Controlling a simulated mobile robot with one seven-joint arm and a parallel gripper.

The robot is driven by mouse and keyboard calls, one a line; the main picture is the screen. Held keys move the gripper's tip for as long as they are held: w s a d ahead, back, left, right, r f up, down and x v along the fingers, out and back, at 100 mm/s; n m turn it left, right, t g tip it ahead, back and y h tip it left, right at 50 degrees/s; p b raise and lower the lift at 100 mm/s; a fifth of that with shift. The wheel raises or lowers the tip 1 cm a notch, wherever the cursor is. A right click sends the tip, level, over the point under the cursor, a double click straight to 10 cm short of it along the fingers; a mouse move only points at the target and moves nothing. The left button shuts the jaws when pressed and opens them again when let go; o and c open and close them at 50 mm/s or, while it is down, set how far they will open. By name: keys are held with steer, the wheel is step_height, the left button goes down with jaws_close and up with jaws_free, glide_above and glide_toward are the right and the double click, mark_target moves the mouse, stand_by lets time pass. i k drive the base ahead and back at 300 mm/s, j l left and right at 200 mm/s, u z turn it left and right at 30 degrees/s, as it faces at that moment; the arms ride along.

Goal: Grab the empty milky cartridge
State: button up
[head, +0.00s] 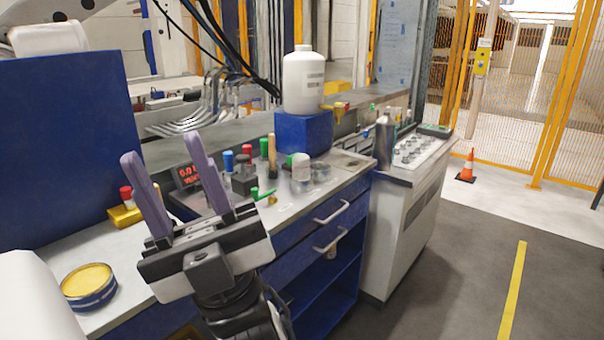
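A small milky, translucent cylinder (300,172) stands upright on the workbench, right of a wooden-handled tool. It looks like the milky cartridge; I cannot tell whether it is empty. My gripper (162,149) is in the foreground at the left, its two purple fingers pointing up and spread apart with nothing between them. It is nearer to me than the cylinder and to its left, well apart from it.
A large white bottle (304,82) stands on a blue box (303,132) behind the cylinder. Several small coloured-capped items and the wooden handle (272,152) crowd its left. A yellow-lidded tin (89,284) is at the near left. Grey floor (445,285) is clear at right.

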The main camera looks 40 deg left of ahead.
mark_target(301, 161)
steer(key=i, duration=1.05)
steer(key=u, duration=0.05)
